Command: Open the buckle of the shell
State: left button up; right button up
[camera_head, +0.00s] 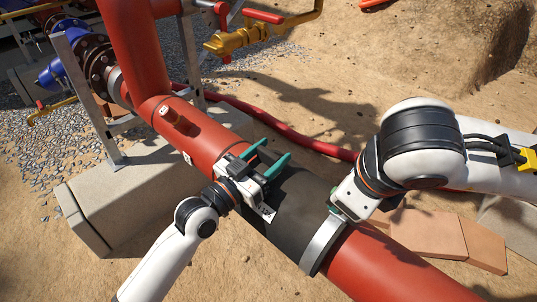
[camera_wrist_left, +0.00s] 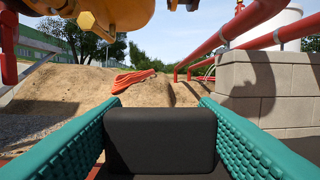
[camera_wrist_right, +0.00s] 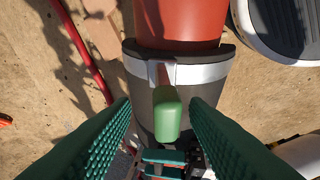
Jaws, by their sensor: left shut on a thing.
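A dark grey shell (camera_head: 297,205) wraps the red pipe, with a silver metal band (camera_head: 322,245) around its right end. The buckle's green lever (camera_wrist_right: 167,115) lies on the silver band (camera_wrist_right: 200,73) in the right wrist view. My left gripper (camera_head: 275,156), with teal fingers, is shut on a black block (camera_wrist_left: 160,140) on the shell. My right gripper (camera_wrist_right: 160,103) is open, with one finger on each side of the green lever and visible gaps to it. In the head view, my right gripper's wrist hides most of the buckle.
The red pipe (camera_head: 385,272) runs from upper left to lower right over sandy ground. A concrete block (camera_head: 130,205) supports it at left. A yellow valve (camera_head: 238,40) and a red hose (camera_head: 300,138) lie behind. Terracotta slabs (camera_head: 435,233) lie at right.

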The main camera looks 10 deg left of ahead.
jog(key=o, duration=0.5)
jog(key=shift+v, duration=3.5)
jog(key=shift+r, duration=0.1)
jog(key=v, duration=1.1)
jog(key=shift+s+d+r, duration=0.15)
jog(key=shift+r, duration=0.2)
pick_arm(q)
jog(key=o, duration=1.2)
